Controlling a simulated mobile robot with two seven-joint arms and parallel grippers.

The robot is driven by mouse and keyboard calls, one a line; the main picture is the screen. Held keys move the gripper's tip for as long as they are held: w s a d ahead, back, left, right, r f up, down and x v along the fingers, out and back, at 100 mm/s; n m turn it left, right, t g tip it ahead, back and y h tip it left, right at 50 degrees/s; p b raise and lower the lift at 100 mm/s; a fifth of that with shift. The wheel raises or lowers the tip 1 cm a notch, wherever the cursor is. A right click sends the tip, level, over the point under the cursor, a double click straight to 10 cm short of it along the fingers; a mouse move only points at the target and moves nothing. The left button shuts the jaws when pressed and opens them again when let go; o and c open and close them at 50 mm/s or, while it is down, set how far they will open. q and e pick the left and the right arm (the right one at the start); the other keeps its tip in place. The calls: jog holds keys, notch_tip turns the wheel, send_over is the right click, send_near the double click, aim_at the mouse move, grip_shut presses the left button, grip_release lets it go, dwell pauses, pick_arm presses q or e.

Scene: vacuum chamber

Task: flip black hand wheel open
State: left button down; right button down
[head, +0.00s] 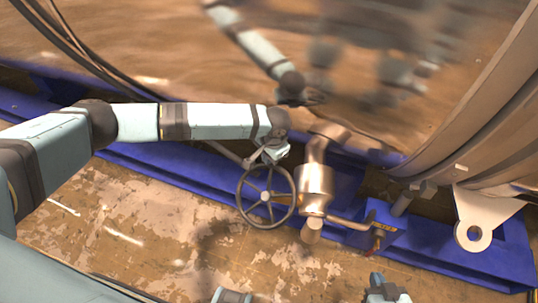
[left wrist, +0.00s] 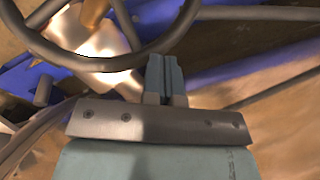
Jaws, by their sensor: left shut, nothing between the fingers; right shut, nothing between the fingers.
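The black hand wheel (head: 267,196) is a spoked ring on the near side of a metal valve body (head: 316,190). My left gripper (head: 270,155) is at the wheel's upper edge in the head view, with its fingers shut and empty. In the left wrist view the shut fingers (left wrist: 165,62) lie close beside the wheel's dark rim (left wrist: 100,62); I cannot tell whether they touch it. My right gripper (head: 386,290) shows only partly at the bottom edge of the head view, away from the wheel, and is shut.
The large shiny chamber wall (head: 180,50) fills the back and mirrors my arms. A blue base frame (head: 170,165) runs beneath it. A pipe and a blue fitting (head: 380,225) stand right of the valve. The worn floor (head: 130,225) in front is clear.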

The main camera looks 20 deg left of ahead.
pick_arm(q)
jog(key=shift+s+a+f+n+h+p, duration=0.15)
jog(key=shift+a+n+p, duration=0.1)
jog(key=shift+a+p, duration=0.2)
jog(key=shift+s+a+f+n+h+p, duration=0.15)
jog(key=shift+a+n+p, duration=0.15)
jog(key=shift+p, duration=0.2)
jog(key=shift+w+a+f, duration=0.1)
jog(key=shift+a+f, duration=0.1)
jog(key=shift+a, duration=0.05)
jog(key=shift+r, duration=0.1)
